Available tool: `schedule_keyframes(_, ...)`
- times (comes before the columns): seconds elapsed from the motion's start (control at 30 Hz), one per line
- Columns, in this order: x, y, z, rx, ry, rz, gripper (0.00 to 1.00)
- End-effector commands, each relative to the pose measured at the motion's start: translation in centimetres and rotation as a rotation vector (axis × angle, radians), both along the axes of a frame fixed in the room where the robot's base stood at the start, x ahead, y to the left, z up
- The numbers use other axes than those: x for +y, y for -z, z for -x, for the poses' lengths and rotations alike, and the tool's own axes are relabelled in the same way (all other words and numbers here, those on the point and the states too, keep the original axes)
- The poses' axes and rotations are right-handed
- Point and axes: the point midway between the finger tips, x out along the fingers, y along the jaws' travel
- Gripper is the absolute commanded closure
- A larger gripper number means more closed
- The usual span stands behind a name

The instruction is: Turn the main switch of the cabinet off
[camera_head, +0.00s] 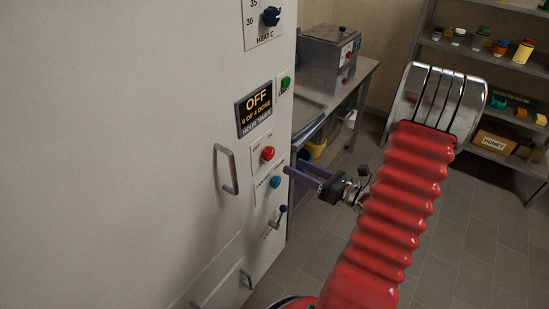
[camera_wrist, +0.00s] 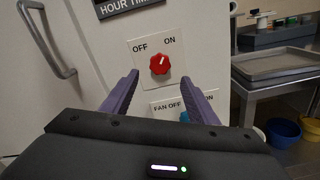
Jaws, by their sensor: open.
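The white cabinet (camera_head: 150,120) fills the left of the head view. Its red rotary knob (camera_head: 267,153) sits on a plate marked OFF and ON; it also shows in the wrist view (camera_wrist: 160,64). The knob's pale mark points up and right, toward ON. My gripper (camera_head: 291,167) is open and empty, its purple fingers pointing at the cabinet front. In the wrist view the fingertips (camera_wrist: 161,78) stand either side of and slightly below the red knob, apparently short of it.
A blue fan knob (camera_head: 275,182) lies just below, partly hidden in the wrist view. Below it is a small dark-tipped lever (camera_head: 281,212). A door handle (camera_head: 226,170) juts out left. An hour timer display (camera_head: 255,108) reads OFF. A steel bench (camera_head: 355,85) stands right.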

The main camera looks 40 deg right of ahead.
Motion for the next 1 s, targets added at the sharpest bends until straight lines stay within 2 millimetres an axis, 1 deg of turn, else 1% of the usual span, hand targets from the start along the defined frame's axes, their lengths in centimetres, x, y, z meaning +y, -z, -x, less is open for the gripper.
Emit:
schedule_keyframes(0.1,0.6,0.0,-1.5,0.001,-0.004,0.000,0.46)
schedule_keyframes(0.6,2.6,0.1,-7.1,0.001,-0.003,-0.001,0.46)
schedule_keyframes(0.8,3.0,0.0,-8.3,0.001,0.000,0.000,0.46)
schedule_keyframes(1.0,2.9,0.0,-8.5,0.000,0.001,0.000,0.46)
